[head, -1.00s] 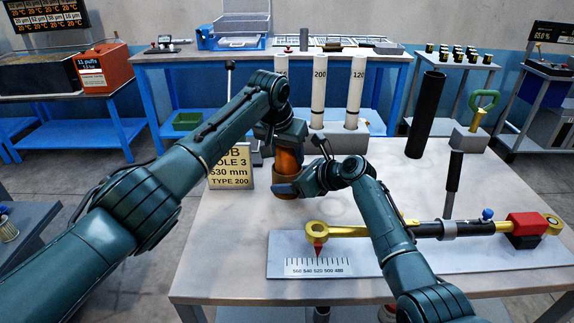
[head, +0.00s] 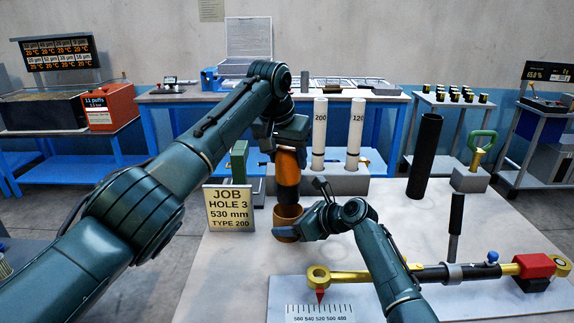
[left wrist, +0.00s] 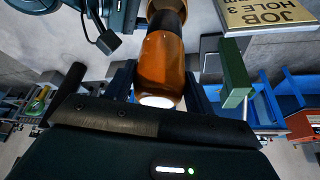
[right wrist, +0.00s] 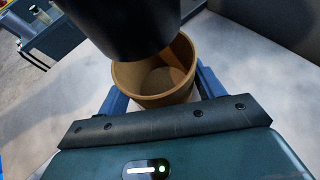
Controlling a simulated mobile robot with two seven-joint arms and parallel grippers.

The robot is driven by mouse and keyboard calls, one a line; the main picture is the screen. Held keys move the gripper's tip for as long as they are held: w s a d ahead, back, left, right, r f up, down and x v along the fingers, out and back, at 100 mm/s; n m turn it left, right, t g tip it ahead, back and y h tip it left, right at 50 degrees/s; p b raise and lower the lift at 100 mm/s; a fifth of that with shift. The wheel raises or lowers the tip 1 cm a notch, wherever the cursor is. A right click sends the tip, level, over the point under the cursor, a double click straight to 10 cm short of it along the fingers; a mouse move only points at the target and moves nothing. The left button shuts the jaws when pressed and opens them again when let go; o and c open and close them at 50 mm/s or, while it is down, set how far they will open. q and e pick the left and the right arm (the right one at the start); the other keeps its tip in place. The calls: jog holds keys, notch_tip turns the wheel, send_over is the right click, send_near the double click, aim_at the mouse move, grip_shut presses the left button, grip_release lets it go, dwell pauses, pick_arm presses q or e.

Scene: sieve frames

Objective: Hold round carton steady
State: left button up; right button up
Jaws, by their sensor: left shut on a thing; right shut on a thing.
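The round carton (right wrist: 150,88) is a brown, open-topped cup; it also shows in the head view (head: 286,213), low above the table. My right gripper (head: 292,234) is shut on its side. In the right wrist view its visible inside looks bare, partly hidden by a dark cylinder (right wrist: 125,30) above the rim. My left gripper (head: 288,150) is higher and shut on an orange bottle (head: 287,170) with a black lower part. The bottle stands nearly upright above the carton; it also shows in the left wrist view (left wrist: 162,62). I cannot tell whether bottle and carton touch.
A job sign (head: 228,208) stands left of the carton. White tubes (head: 320,135) in a grey block stand behind. A black tube (head: 424,155) and a gauge board (head: 350,312) with a yellow-ended rod are to the right. Table between is clear.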

jog(key=o, duration=1.7)
jog(key=shift+o, duration=0.3)
